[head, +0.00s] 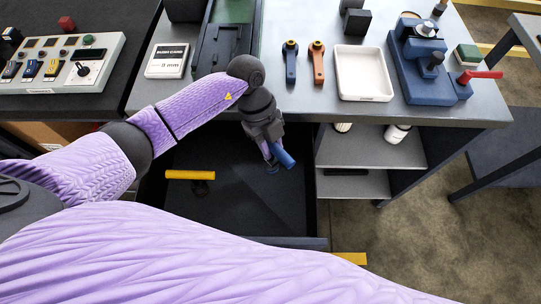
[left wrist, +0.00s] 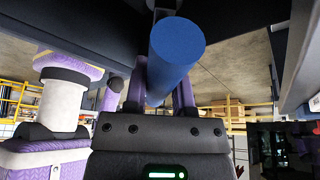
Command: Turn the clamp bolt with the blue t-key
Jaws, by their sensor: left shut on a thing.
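My left gripper (head: 271,148) points down over the open dark drawer below the bench top. It is shut on the blue t-key (head: 283,157), whose thick blue bar shows at the fingertips. In the left wrist view the round end of the blue t-key (left wrist: 178,50) faces the camera, between the fingers of the left gripper (left wrist: 163,88). The rest of the key is hidden. I cannot make out the clamp bolt for certain. A blue clamping fixture (head: 428,85) with a red lever stands at the bench's right. My right gripper is not in view.
The drawer (head: 235,215) has a yellow bar at its left. A control panel (head: 55,65) stands at far left. Open shelves (head: 365,150) are right of the drawer.

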